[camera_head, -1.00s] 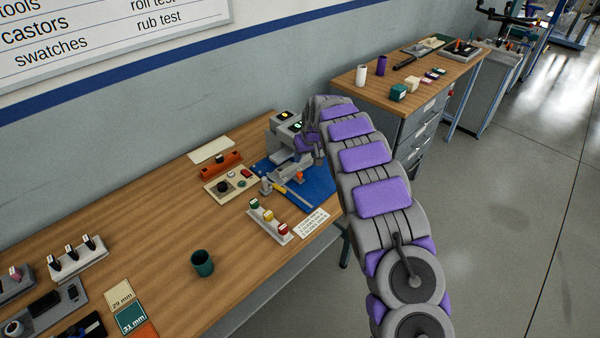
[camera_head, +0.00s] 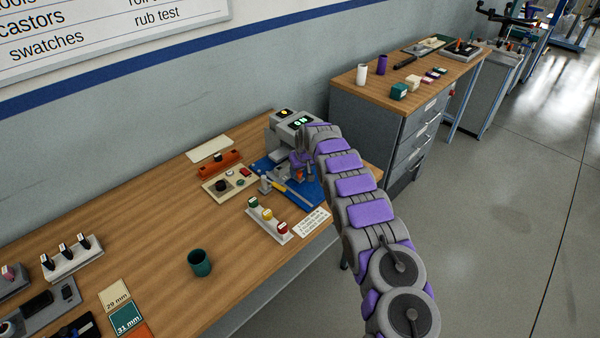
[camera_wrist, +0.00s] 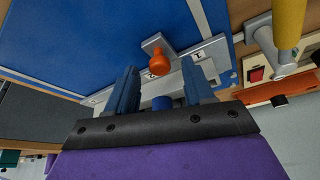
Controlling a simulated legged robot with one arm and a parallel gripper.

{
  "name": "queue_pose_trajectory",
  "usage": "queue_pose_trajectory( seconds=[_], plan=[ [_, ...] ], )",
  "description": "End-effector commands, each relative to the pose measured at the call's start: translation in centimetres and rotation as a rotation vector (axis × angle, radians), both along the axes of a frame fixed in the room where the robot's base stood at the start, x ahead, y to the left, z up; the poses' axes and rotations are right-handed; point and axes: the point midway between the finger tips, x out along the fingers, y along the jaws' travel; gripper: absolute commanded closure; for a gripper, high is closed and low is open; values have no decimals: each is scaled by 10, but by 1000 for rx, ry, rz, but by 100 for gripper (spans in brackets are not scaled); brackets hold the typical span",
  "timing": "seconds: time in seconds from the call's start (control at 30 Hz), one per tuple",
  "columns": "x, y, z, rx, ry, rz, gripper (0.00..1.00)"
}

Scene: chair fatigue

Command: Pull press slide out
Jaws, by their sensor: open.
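The grey press (camera_head: 288,132) stands on a blue mat (camera_head: 318,189) at the back of the wooden bench, with lit displays on top. In the wrist view, an orange knob (camera_wrist: 160,61) sits on a flat grey slide piece (camera_wrist: 208,57) over blue. My gripper (camera_wrist: 159,67) is open, its two dark blue fingers either side of the line to the knob. The knob shows just beyond and between the fingertips; I cannot tell whether they touch it. In the head view, my gripper (camera_head: 303,160) is at the press front, and my wrist hides part of the press.
A yellow-handled lever (camera_head: 292,195) lies in front of the press. A rack of coloured pieces (camera_head: 268,219), a control panel with a red button (camera_head: 230,184), an orange block (camera_head: 219,164) and a green cup (camera_head: 200,262) are nearby. A drawer cabinet (camera_head: 380,125) stands to the right.

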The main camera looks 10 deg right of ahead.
Motion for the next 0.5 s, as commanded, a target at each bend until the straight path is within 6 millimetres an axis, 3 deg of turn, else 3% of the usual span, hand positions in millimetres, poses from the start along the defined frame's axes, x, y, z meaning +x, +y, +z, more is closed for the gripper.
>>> queue_pose_trajectory(
  seconds=[0.5],
  plan=[
    [4,1,-9,0,-2,0,48]
  ],
)
